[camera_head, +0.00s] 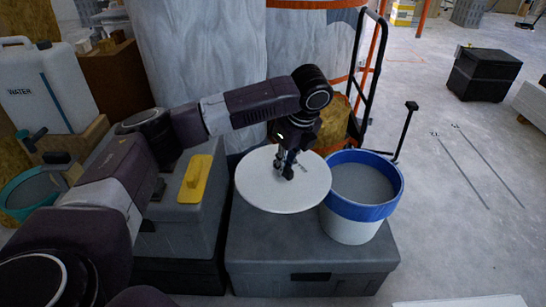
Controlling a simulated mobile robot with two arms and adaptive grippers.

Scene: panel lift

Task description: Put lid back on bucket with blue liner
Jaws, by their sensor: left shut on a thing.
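The bucket (354,226) is white with a blue liner (362,209) folded over its rim. It stands upright and uncovered on a grey case, with grey contents or interior visible. The round white lid (258,190) is left of the bucket, roughly level with its rim, and its right edge overlaps or nearly meets the bucket's left side in the picture. My left gripper (287,172) comes down from above and is shut on the lid near its middle; the exact grip point is partly hidden by the fingers. My right gripper is out of view.
The grey case (310,270) carries the bucket. Another grey case (185,235) at left holds a yellow float (195,179). A black-framed cart (358,60) stands close behind the bucket. A white water jug (45,95) is at far left. Open floor lies to the right.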

